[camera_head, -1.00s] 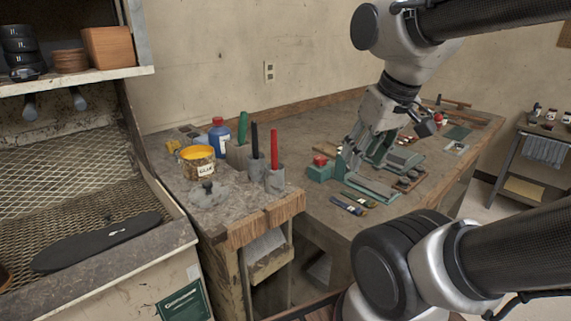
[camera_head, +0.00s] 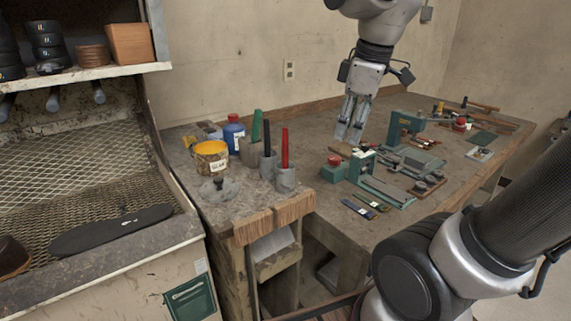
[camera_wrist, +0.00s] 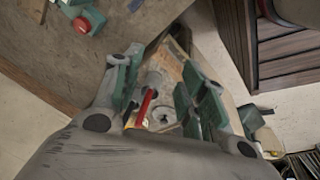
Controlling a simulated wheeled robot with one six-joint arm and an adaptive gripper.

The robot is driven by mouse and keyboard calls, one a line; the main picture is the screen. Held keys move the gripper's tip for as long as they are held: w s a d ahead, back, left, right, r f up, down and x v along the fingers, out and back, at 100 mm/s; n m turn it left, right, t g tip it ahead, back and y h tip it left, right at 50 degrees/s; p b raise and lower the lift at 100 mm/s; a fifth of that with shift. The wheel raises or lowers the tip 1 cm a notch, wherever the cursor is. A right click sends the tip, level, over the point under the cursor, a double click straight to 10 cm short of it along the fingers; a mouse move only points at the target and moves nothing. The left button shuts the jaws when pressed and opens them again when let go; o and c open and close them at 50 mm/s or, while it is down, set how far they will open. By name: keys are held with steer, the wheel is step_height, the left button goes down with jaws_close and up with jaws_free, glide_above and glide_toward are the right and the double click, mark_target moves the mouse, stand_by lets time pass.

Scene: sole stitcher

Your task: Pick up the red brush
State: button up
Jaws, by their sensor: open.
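The red brush (camera_head: 285,147) stands upright in a grey cup (camera_head: 286,179) near the front corner of the bench; its handle points up and its lower end is hidden in the cup. My gripper (camera_head: 349,136) is open and empty, pointing down, to the right of the brush and apart from it. In the wrist view, a red handle (camera_wrist: 145,107) shows in the gap between the fingers of my gripper (camera_wrist: 162,60), beyond them and nearer the left finger.
A second cup with a black handle (camera_head: 267,138) and a holder with a green handle (camera_head: 256,126) stand beside it. A yellow glue can (camera_head: 211,160) and blue bottle (camera_head: 233,134) are left. A green device with a red knob (camera_head: 334,161) lies right, near brushes (camera_head: 358,209).

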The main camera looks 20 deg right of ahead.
mark_target(285, 128)
steer(key=w+a+n, duration=0.3)
steer(key=n, duration=0.1)
steer(key=w+a+n+g, duration=0.1)
steer(key=w+a+n, duration=0.3)
steer(key=n, duration=0.1)
steer(key=w+a+n+g, duration=0.1)
steer(key=w+a+n, duration=0.2)
steer(key=w+n, duration=0.1)
steer(key=shift+a+f+n, duration=0.1)
steer(key=shift+a+n, duration=0.2)
steer(key=shift+a+f, duration=0.1)
steer(key=shift+f, duration=0.15)
step_height(285, 128, down, 7)
steer(key=shift+w+f, duration=0.1)
jaws_close()
